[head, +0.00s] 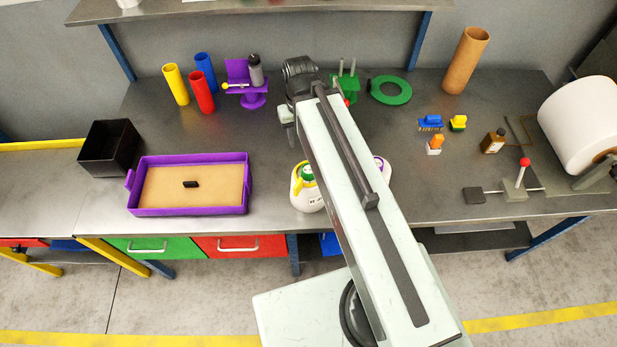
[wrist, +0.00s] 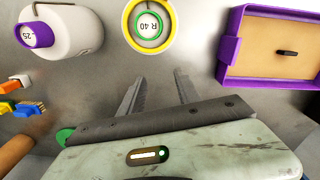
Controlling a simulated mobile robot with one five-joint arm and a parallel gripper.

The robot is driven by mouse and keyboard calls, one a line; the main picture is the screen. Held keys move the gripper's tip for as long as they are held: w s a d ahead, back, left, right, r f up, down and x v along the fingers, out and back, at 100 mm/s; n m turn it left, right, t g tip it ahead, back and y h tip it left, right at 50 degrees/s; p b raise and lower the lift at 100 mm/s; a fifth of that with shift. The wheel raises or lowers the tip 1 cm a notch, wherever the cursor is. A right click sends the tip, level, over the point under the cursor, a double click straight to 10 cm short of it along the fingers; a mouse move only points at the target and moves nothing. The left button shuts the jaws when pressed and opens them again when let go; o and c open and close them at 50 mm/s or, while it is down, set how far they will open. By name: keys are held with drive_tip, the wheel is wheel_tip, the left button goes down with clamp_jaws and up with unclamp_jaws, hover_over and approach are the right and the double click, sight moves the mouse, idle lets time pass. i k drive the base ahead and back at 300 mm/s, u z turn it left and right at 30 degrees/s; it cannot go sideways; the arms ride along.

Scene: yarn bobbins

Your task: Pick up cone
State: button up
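Two white yarn cones stand on the bench near its front edge. One cone (head: 307,197) has a yellow and green top; in the wrist view its top (wrist: 150,22) reads "R 40" and lies beyond the fingertips. The other cone (head: 385,171) has a purple tip and is mostly hidden behind my arm; in the wrist view it lies on its side in appearance, at the upper left (wrist: 68,28). My gripper (wrist: 158,82) is open and empty, its two fingers spread apart. In the head view my gripper (head: 289,122) is partly hidden by my arm.
A purple-rimmed tray (head: 190,211) with a small black piece and a black box (head: 109,148) stand at left. Coloured tubes (head: 201,93) stand at the back. A brown tube (head: 465,62), small brushes (head: 431,123) and a large white roll (head: 585,122) are at right.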

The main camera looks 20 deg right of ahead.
sight(310, 199)
drive_tip(key=z, duration=2.1)
drive_tip(key=k, duration=1.45)
drive_tip(key=u, duration=1.2)
drive_tip(key=i, duration=1)
drive_tip(key=z, duration=0.1)
